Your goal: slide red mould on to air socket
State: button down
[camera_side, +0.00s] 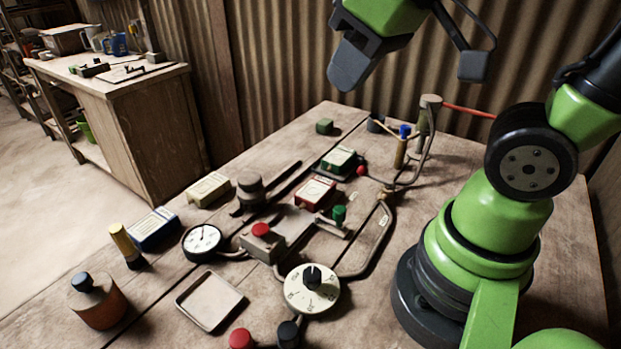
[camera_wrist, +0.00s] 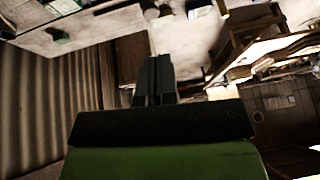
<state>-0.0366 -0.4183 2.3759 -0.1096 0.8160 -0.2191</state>
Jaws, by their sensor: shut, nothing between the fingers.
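The red mould (camera_side: 313,193), a red-sided block with a pale top, sits near the middle of the table, at the far end of a grey metal plate (camera_side: 283,224). A green mould (camera_side: 338,158) sits behind it on a dark base with a red knob (camera_side: 361,171) and a hose beside it. I cannot tell which fitting is the air socket. My gripper (camera_side: 345,84) is high above the back of the table, clear of everything. Its fingers are shut and empty, as the wrist view (camera_wrist: 154,72) also shows.
A cream block (camera_side: 208,189) and a blue block (camera_side: 153,228) lie at the left. A gauge (camera_side: 202,242), a dial (camera_side: 312,289), an empty tray (camera_side: 209,300) and a red-button box (camera_side: 262,242) stand in front. Hoses and a post (camera_side: 428,115) stand at the right.

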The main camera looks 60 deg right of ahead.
aim_at(315, 185)
jog(key=w+f+n+g+h, duration=0.2)
jog(key=w+f+n+g, duration=0.2)
jog(key=w+f+n, duration=0.7)
jog(key=f+n, duration=0.2)
jog(key=f, duration=0.2)
jog(key=f+n+g, duration=0.1)
jog(key=f+n, duration=0.1)
jog(key=f, duration=0.3)
jog(key=a+f+n+h, duration=0.1)
jog(key=f+n, duration=0.2)
jog(key=f, duration=0.2)
jog(key=shift+w+f+g, duration=0.1)
jog(key=shift+w+g, duration=0.15)
jog(key=shift+g, duration=0.05)
jog(key=shift+d+f, duration=0.1)
jog(key=shift+d, duration=0.05)
jog(key=d, duration=1.1)
jog(key=shift+d, duration=0.3)
jog(key=shift+f, duration=0.85)
